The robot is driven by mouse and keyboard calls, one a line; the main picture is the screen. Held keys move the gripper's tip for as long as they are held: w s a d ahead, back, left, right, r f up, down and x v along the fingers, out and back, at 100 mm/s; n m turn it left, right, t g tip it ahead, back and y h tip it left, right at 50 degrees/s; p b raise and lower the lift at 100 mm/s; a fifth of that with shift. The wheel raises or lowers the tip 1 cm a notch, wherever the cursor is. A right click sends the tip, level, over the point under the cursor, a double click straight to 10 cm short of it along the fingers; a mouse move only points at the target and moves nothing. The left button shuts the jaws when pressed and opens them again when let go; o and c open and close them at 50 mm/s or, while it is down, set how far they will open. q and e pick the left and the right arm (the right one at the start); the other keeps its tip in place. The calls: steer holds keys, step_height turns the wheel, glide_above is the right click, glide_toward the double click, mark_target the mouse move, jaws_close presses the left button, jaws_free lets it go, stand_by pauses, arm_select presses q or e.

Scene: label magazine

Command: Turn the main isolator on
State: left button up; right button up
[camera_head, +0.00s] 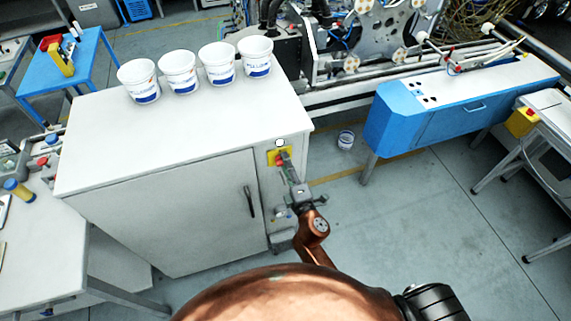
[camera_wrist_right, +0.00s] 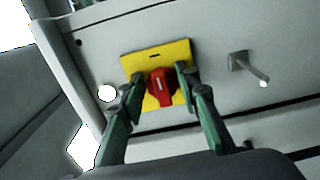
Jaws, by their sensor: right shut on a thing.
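The main isolator is a red rotary knob (camera_wrist_right: 160,87) on a yellow plate (camera_wrist_right: 178,52), fixed to the front of a grey cabinet near its right edge. In the head view the yellow plate (camera_head: 271,158) shows with the red knob (camera_head: 283,156) partly behind my gripper. My right gripper (camera_head: 286,165) reaches up to the knob. In the right wrist view my right gripper (camera_wrist_right: 158,85) has its green fingers on both sides of the knob, shut on it. My left gripper is not in view.
The cabinet (camera_head: 190,115) carries several white tubs (camera_head: 178,72) on top. A door handle (camera_head: 249,201) stands out left of the isolator. A metal peg (camera_wrist_right: 250,68) sticks out beside the plate.

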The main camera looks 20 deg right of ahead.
stand_by(0.5)
steer(key=o, duration=1.2)
steer(key=shift+c, duration=0.2)
steer(key=s, duration=1.2)
steer(key=shift+d, duration=0.2)
steer(key=shift+f, duration=0.1)
